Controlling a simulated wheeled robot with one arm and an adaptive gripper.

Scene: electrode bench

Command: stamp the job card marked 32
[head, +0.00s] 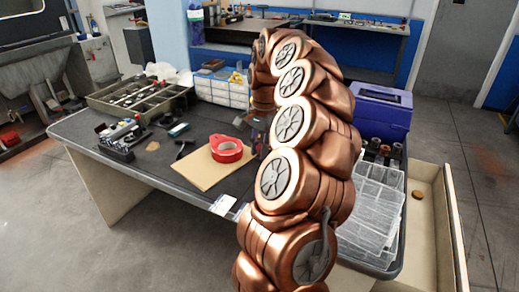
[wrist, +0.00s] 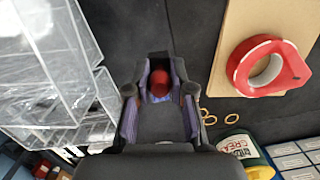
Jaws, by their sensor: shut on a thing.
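My gripper (wrist: 159,80) is shut on a red rounded thing (wrist: 160,84) in the wrist view, above the dark bench top. Only the top of this thing shows between the fingers, so I cannot tell whether it is a stamp. In the head view my arm hides most of the gripper and what it holds. A small white card (head: 223,205) lies at the bench's front edge; its marking is too small to read. A brown sheet (head: 200,171) lies behind it, with a red tape roll (head: 226,149) on top; they also show in the wrist view.
Clear plastic cases (wrist: 45,75) stand beside my gripper. A jar (wrist: 238,147) and small gold rings (wrist: 231,119) lie on the other side. A parts tray (head: 138,96), a small black rack (head: 117,143) and a purple box (head: 384,108) stand on the bench (head: 165,185).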

